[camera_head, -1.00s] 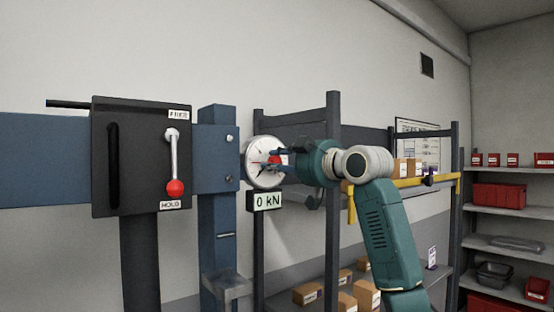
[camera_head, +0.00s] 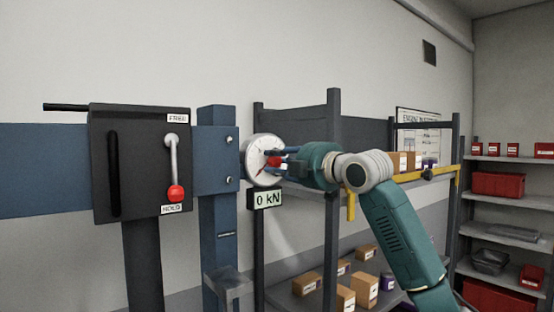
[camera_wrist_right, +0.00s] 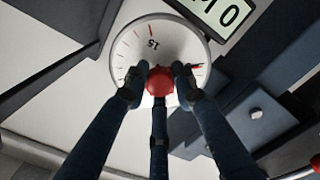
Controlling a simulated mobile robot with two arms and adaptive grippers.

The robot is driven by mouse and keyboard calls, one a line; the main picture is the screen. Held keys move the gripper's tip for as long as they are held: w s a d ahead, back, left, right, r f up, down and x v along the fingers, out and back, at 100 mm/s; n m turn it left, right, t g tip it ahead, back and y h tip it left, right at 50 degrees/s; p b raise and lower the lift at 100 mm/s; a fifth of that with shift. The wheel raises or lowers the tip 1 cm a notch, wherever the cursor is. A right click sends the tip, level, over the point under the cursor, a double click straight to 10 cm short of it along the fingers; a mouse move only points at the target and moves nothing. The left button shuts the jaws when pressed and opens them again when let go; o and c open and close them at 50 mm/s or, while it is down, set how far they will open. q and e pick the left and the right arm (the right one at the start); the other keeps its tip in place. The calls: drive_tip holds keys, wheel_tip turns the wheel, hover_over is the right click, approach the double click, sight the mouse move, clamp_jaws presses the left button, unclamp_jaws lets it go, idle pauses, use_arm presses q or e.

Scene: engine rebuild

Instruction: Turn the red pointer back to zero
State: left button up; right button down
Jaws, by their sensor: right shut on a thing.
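A round white dial gauge (camera_head: 255,148) is mounted beside the blue post. A red knob (camera_head: 274,161) sits at its centre. My right gripper (camera_head: 276,160) reaches in from the right with its fingers around the knob. In the right wrist view, the fingers (camera_wrist_right: 160,84) close on the red knob (camera_wrist_right: 158,80) in front of the dial face (camera_wrist_right: 180,40). A short red mark, maybe the pointer's tip, shows just right of the fingers; most of the pointer is hidden. A "15" and red ticks show on the dial. My left gripper is not in view.
A shelf frame (camera_head: 333,240) with boxes stands behind my right arm.

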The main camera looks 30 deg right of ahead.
idle(0.5)
drive_tip(key=c, duration=1.4)
unclamp_jaws()
drive_tip(key=shift+a, duration=0.1)
drive_tip(key=shift+s, duration=0.1)
drive_tip(key=shift+s, duration=0.2)
drive_tip(key=s, duration=1.1)
drive_tip(key=shift+s+d, duration=0.25)
drive_tip(key=shift+d, duration=0.2)
